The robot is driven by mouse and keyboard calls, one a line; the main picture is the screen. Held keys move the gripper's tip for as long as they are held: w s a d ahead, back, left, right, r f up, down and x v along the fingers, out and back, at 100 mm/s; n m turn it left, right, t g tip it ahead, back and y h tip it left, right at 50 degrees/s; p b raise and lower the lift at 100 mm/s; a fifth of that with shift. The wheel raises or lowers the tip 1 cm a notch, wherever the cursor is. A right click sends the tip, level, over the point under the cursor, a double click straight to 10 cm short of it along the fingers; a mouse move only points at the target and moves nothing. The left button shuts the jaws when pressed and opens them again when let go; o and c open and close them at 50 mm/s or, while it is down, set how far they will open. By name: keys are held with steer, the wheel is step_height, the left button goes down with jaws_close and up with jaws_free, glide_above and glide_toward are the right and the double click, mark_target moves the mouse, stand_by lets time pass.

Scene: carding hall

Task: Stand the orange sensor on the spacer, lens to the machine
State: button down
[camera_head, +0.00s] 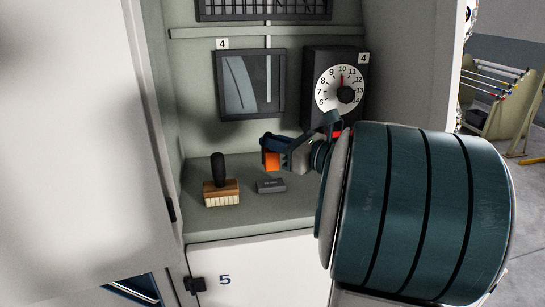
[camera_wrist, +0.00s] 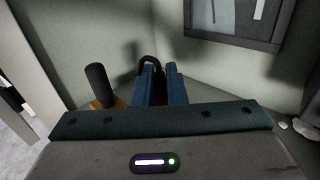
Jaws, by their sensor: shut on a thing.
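The orange sensor (camera_head: 272,161) is between the blue fingers of my gripper (camera_head: 269,147), above the shelf. The gripper is shut on it. Its lens does not show clearly, so I cannot tell which way it faces. The spacer (camera_head: 271,185), a small dark grey block, lies flat on the shelf just below the sensor, with a gap visible between them. In the wrist view, the two blue fingers of my gripper (camera_wrist: 162,75) point at the alcove. A black loop (camera_wrist: 149,62) shows by them. The sensor body and the spacer are hidden there.
A wooden brush (camera_head: 221,192) with an upright black handle stands left of the spacer on the green-grey shelf (camera_head: 287,213). A dark framed window (camera_head: 250,83) and a numbered dial (camera_head: 341,87) are on the back wall. A white door (camera_head: 70,140) bounds the left.

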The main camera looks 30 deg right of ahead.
mark_target(274, 168)
steer(key=shift+a+f, duration=0.1)
steer(key=shift+f, duration=1.95)
steer(key=shift+w+f, duration=0.1)
steer(key=shift+f, duration=0.15)
steer(key=c, duration=1.5)
jaws_free()
steer(key=shift+r, duration=0.1)
steer(key=shift+r, duration=0.1)
steer(key=b+v, duration=0.2)
steer(key=v, duration=1)
steer(key=shift+r, duration=0.1)
